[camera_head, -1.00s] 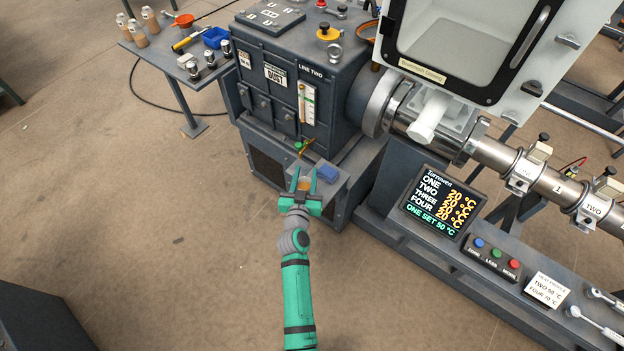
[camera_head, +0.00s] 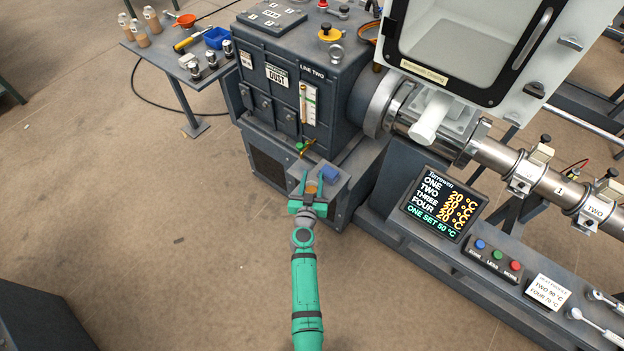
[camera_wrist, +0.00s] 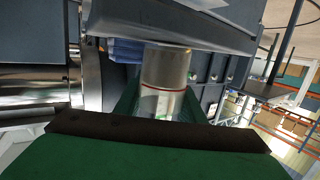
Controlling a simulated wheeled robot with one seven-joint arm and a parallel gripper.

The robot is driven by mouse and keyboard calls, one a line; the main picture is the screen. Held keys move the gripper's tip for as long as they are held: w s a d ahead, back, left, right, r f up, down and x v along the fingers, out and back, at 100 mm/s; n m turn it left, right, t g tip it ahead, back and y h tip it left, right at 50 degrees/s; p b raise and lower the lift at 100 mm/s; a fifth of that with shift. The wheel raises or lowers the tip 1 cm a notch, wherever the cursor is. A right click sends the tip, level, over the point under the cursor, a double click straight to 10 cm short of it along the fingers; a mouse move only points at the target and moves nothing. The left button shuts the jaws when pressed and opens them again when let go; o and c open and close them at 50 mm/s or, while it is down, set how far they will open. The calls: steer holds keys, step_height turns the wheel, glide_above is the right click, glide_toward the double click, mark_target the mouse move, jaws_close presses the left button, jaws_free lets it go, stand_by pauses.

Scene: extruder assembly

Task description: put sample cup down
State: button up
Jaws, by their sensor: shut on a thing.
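My gripper (camera_head: 312,187) is shut on the sample cup (camera_wrist: 165,75), low in front of the dark machine, at the small grey ledge (camera_head: 333,194) near its base. In the wrist view the cup is a clear cylinder with a red line around it, between the green fingers. In the head view the cup (camera_head: 313,188) shows as a small amber-brown patch between the fingertips. I cannot tell whether the cup touches the ledge.
The temperature display (camera_head: 443,202) stands to the right.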

steer(key=shift+f, duration=0.2)
steer(key=o, duration=1.1)
steer(key=shift+o, duration=0.2)
steer(key=shift+r, duration=0.1)
steer(key=s+r, duration=0.3)
steer(key=s, duration=2)
steer(key=s+r, duration=0.5)
steer(key=s, duration=0.4)
steer(key=s+r+y, duration=0.1)
steer(key=s+r, duration=0.5)
steer(key=s, duration=0.2)
steer(key=s+d+r+n, duration=0.1)
steer(key=s+r, duration=0.4)
steer(key=s, duration=0.4)
steer(key=shift+s+r+g+y, duration=0.15)
steer(key=shift+s+g+y, duration=0.15)
steer(key=shift+g, duration=0.1)
